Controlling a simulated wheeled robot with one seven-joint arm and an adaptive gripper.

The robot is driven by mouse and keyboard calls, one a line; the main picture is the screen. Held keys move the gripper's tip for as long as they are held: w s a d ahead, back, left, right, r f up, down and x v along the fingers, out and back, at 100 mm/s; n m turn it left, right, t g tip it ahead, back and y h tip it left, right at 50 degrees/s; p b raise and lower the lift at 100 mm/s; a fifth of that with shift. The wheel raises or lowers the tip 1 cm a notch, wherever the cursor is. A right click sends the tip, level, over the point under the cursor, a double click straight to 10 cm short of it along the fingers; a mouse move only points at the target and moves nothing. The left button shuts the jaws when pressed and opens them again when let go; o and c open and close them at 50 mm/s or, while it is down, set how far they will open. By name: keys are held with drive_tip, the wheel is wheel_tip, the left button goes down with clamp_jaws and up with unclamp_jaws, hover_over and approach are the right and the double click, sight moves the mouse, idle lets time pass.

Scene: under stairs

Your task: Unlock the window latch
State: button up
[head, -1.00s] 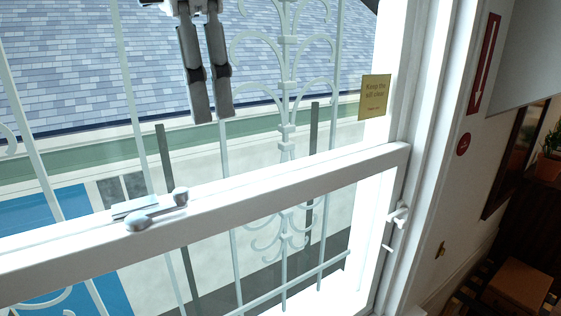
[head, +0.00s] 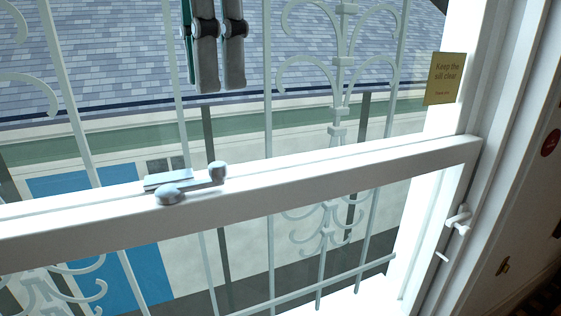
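The window latch (head: 192,184) is a small silver-grey lever with a rounded knob at each end. It sits on top of the white window rail (head: 330,178), left of the picture's middle, beside a flat grey plate (head: 167,180). My gripper (head: 221,86) hangs at the top of the picture, above the latch and apart from it. Its two dark grey fingers point down, with a narrow gap between them, and nothing shows in the gap. The upper part of my gripper is cut off by the frame's top edge.
White scrolled bars (head: 338,110) stand behind the glass. A yellow sign (head: 445,78) reads "Keep the sill clear" at the right. A white handle (head: 458,220) is on the right frame. The space between my gripper and the rail looks clear.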

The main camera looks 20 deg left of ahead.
sight(218, 164)
drive_tip(key=shift+w+f+b, duration=0.15)
drive_tip(key=shift+f+b, duration=0.65)
drive_tip(key=shift+f, duration=0.15)
drive_tip(key=shift+s+f+b, duration=0.2)
drive_tip(key=shift+f+b, duration=2.05)
drive_tip(key=shift+f, duration=1.85)
clamp_jaws()
